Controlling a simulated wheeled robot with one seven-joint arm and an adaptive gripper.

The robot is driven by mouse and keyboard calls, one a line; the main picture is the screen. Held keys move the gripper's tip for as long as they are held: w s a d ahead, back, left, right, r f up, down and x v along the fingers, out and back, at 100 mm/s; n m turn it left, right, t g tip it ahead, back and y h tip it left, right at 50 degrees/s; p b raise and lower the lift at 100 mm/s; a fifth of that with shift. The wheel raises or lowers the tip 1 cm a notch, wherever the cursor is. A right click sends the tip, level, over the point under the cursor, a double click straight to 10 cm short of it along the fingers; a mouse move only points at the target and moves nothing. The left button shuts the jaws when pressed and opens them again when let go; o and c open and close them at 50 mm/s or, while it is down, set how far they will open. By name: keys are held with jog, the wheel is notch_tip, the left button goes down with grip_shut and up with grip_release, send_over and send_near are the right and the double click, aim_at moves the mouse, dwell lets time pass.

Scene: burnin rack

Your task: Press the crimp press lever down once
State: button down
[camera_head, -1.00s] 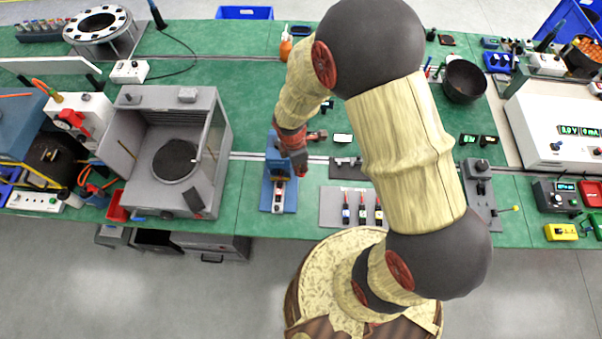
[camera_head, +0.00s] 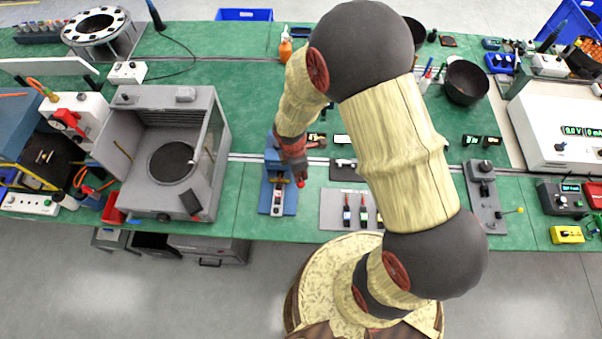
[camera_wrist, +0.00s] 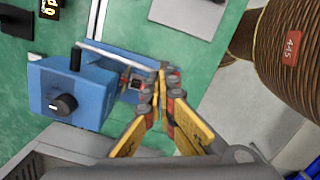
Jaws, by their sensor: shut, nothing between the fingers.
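The crimp press is the blue device (camera_head: 278,200) on the green bench, left of the picture's middle. In the wrist view its blue housing (camera_wrist: 85,85) carries a black knob and a short black post, and its blue base plate reaches under my fingers. My gripper (camera_head: 300,180) is over the right side of the press and hides part of it. A small red tip (camera_head: 301,184) shows at the gripper's end; I cannot tell whether it is the lever's knob. In the wrist view my gripper (camera_wrist: 162,75) is shut and empty, its fingertips close above the base. Contact with the lever is unclear.
A grey open-fronted chamber (camera_head: 165,150) stands left of the press. A grey plate (camera_head: 330,212) with several small tools lies to its right. A black bowl (camera_head: 466,82) and a grey lever fixture (camera_head: 484,200) are farther right. Green bench is bare behind the press.

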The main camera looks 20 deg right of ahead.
jog(key=a, duration=0.1)
jog(key=a+r, duration=0.1)
jog(key=a, duration=0.1)
jog(key=shift+p, duration=0.35)
notch_tip(320, 180, up, 12)
jog(key=a, duration=0.1)
jog(key=shift+w+a, duration=0.15)
dwell(0.4)
dwell(0.5)
